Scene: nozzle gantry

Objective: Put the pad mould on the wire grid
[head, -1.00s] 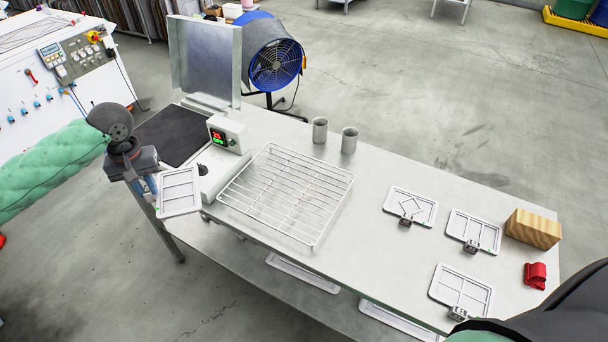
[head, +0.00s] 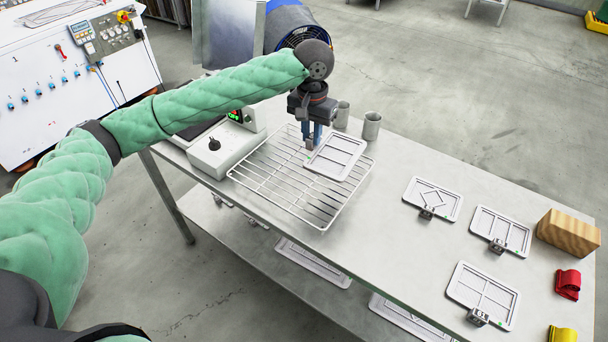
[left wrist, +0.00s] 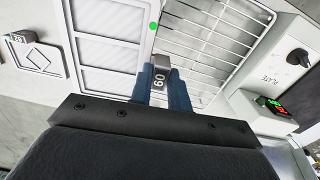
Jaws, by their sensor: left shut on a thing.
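The pad mould (head: 336,156) is a pale framed plate with rectangular panels. My left gripper (head: 312,142) is shut on its small metal tab at the left edge. In the left wrist view the mould (left wrist: 108,50) shows its panels, a green dot and the numbered tab between my blue fingers (left wrist: 162,85). The wire grid (head: 283,192) lies on the bench, with the mould over its far right part. The grid also shows beside the mould in the left wrist view (left wrist: 215,40). I cannot tell whether the mould touches the grid. My right gripper is out of view.
Three similar moulds, one with a diamond (head: 432,199), lie on the bench to the right. Two metal cups (head: 371,126) stand just behind the held mould. A control box (head: 218,150) stands left of the grid. A wooden block (head: 568,233) and a red clip (head: 567,284) are at right.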

